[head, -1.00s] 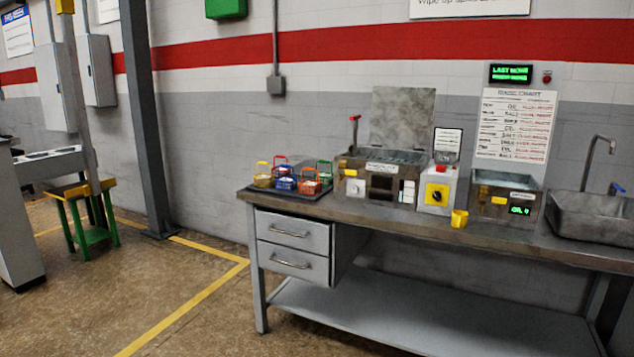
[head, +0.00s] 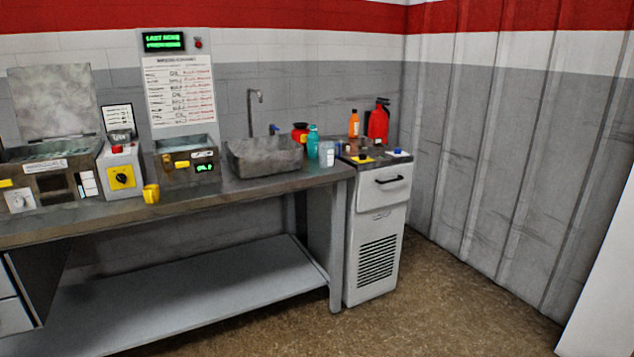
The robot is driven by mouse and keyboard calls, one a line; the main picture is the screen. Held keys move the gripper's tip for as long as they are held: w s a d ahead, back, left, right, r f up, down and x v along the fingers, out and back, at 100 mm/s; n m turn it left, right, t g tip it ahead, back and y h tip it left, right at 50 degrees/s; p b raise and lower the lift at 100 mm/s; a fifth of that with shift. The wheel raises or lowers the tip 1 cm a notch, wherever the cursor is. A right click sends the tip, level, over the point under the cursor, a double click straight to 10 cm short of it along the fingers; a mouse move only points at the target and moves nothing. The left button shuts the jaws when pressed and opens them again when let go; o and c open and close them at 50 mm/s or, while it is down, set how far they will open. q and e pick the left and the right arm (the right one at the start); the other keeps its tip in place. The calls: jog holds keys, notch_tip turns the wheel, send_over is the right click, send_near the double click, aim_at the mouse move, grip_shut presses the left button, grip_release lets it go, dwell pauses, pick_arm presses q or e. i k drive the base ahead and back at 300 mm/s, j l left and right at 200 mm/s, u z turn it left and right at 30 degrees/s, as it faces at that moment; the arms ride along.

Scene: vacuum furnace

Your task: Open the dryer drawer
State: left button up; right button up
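The dryer is most likely the light grey cabinet (head: 374,255) at the right end of the bench. It has a louvred vent low on its front. Its drawer (head: 384,188) near the top has a dark bar handle (head: 389,179) and looks shut. Yellow and blue buttons sit on the cabinet's dark top. Neither of my grippers is in view.
Floor (head: 440,300) before the cabinet is clear; a corrugated wall (head: 500,150) closes the right.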

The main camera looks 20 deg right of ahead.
aim_at(378, 188)
jog(key=z, duration=1.15)
jog(key=i+j+u, duration=0.15)
jog(key=i, duration=0.6)
jog(key=i+u, duration=0.15)
jog(key=i, duration=0.6)
jog(key=i+l+u, duration=0.15)
jog(key=i, duration=0.6)
jog(key=i+l+u, duration=0.15)
jog(key=i, duration=0.6)
